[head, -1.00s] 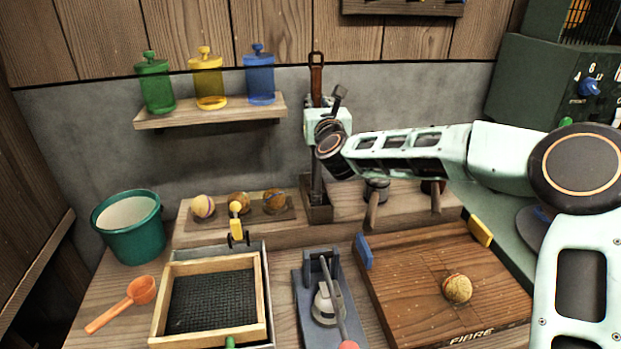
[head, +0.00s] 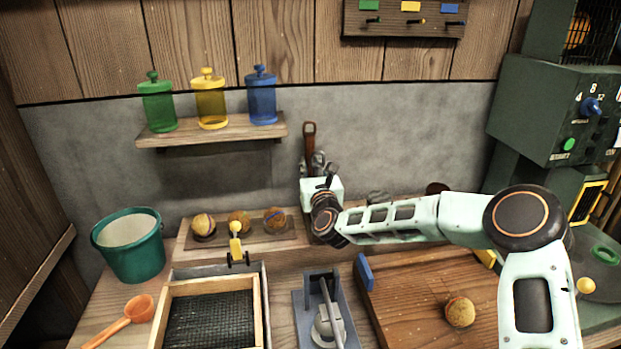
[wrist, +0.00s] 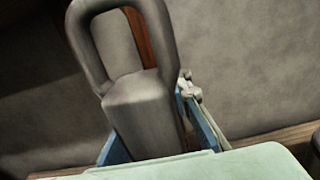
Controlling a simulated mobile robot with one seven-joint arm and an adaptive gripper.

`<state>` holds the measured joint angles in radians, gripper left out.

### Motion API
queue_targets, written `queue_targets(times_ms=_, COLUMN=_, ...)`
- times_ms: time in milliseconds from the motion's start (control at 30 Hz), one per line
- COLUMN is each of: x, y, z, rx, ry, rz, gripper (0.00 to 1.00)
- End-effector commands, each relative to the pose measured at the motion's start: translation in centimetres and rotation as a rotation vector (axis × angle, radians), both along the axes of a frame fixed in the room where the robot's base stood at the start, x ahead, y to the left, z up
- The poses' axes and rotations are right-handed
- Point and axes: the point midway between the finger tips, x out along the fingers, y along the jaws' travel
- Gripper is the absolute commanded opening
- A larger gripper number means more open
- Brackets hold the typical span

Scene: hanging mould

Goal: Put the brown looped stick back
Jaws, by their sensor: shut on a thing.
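The brown looped stick (head: 309,132) stands roughly upright against the grey wall in the head view, loop at the top. My gripper (head: 314,163) is around it below the loop and shut on it. The stick's lower end is hidden behind my gripper and wrist. In the wrist view a brown strip of the stick (wrist: 135,18) shows behind a large grey looped shape (wrist: 143,105) close to the camera. I cannot tell whether that grey shape is part of my gripper.
Three balls sit on a rack left of my gripper. A wall shelf (head: 215,133) holds green, yellow and blue jars. A teal bucket (head: 135,262), a framed screen (head: 212,283), a grey press and a wooden board (head: 420,300) crowd the bench. A peg board hangs above.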

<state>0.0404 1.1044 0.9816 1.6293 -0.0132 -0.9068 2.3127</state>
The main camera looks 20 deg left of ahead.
Motion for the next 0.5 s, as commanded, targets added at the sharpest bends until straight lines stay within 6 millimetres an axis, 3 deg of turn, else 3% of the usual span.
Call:
queue_targets(times_ms=233, x=-0.1, y=0.1, z=-3.3, rx=-0.001, ry=0.001, rz=0.002, gripper=0.00)
queue_targets(times_ms=500, x=0.0, y=0.0, z=-3.6, rx=0.001, ry=-0.002, rz=0.000, gripper=0.00)
